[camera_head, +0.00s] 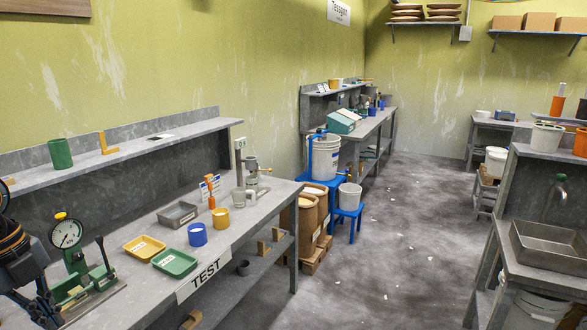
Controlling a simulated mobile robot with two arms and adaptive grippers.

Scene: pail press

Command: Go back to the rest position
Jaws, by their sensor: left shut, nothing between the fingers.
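My left gripper (48,309) is at the lower left edge of the head view, its dark fingers pointing down over the near end of the test bench (115,310). The fingers are together, with nothing seen between them. Just right of it stands a green dial gauge stand (75,262) with a white round dial. I cannot tell whether the gripper touches the stand. My right gripper is not in view.
The bench holds a yellow tray (144,247), a green tray (174,263), a grey tray (178,214), a blue cup (197,235) and a yellow cup (221,218). A metal sink (550,248) is at right. The floor (400,260) between is mostly clear.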

